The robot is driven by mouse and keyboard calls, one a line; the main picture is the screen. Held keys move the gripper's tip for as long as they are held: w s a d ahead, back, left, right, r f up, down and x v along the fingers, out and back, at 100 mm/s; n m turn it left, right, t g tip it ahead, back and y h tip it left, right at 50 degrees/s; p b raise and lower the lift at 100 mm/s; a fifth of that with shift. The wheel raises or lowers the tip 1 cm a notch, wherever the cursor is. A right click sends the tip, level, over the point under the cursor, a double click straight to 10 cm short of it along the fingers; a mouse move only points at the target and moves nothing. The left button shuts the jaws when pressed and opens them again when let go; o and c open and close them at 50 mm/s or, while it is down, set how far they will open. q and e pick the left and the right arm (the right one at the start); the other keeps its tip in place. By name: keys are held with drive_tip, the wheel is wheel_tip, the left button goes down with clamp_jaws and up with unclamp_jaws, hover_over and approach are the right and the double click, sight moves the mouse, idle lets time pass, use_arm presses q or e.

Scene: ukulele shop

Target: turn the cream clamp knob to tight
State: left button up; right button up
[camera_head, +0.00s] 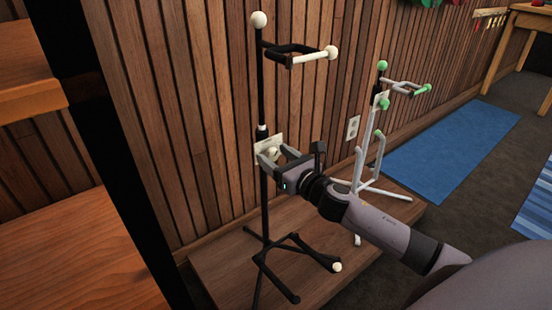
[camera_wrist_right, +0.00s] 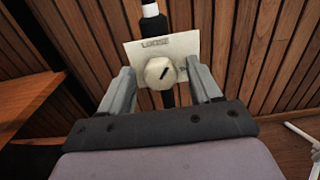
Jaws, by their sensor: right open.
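The cream clamp knob (camera_wrist_right: 160,73) sits on a pale plate (camera_wrist_right: 135,50) on the black stand's pole. It has a dark pointer mark that runs diagonally, up to the right. The plate carries a small label whose writing I cannot read. In the head view the knob (camera_head: 272,152) is partly hidden by my right gripper (camera_head: 270,154). The black stand (camera_head: 262,90) is upright, with cream balls at its top. My right gripper (camera_wrist_right: 159,82) is open, one finger on each side of the knob; I cannot tell whether either finger touches it. My left gripper is not in view.
A white stand (camera_head: 358,170) with green tips stands to the right on the same low wooden platform (camera_head: 215,262). A slatted wood wall (camera_head: 200,120) is close behind. A wooden shelf (camera_head: 75,265) and black post stand at the left. A blue mat (camera_head: 450,150) lies beyond.

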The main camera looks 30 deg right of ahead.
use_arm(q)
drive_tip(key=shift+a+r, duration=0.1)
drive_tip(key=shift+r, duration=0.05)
use_arm(e)
drive_tip(key=shift+w, duration=0.25)
drive_tip(key=c, duration=1)
